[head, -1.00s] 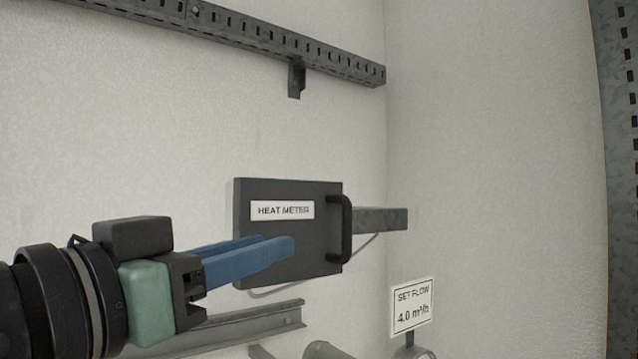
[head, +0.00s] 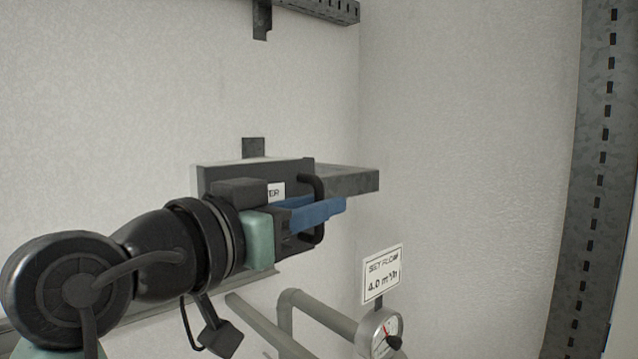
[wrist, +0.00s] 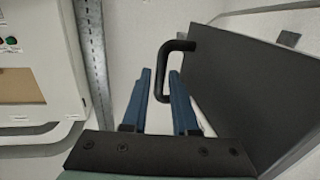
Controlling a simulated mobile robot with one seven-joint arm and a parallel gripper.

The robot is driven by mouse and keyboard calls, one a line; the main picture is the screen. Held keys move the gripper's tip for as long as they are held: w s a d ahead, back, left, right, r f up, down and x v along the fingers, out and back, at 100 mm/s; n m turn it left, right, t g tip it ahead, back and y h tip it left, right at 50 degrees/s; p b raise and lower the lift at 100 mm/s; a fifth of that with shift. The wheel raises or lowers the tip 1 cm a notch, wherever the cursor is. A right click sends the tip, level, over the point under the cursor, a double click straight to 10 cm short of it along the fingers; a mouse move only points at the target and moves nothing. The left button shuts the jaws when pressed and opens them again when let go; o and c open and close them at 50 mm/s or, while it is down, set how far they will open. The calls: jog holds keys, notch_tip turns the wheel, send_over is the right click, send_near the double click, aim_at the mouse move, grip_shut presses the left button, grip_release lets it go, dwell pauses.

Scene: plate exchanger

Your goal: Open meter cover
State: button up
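The meter cover (head: 205,175) is a dark plate on the back wall, its HEAT METER label (head: 276,192) mostly hidden by my gripper. It also shows as a dark panel at the right of the wrist view (wrist: 255,90). A black bar handle (head: 318,185) stands out at its right edge. My gripper (head: 330,210), with blue fingers, reaches across the handle. In the wrist view, the fingers (wrist: 160,85) are apart, with the handle (wrist: 163,65) between them and narrow gaps visible on both sides. The cover looks shut, though its edges are partly hidden.
Below right are a SET FLOW sign (head: 382,273), a gauge (head: 380,333) and pipes (head: 310,317). A slotted metal post (head: 590,180) stands at the far right. The wall between is clear.

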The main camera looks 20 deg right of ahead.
jog(key=shift+w+d, duration=0.3)
jog(key=shift+d, duration=0.1)
jog(key=shift+c, duration=0.2)
grip_shut()
dwell(1.1)
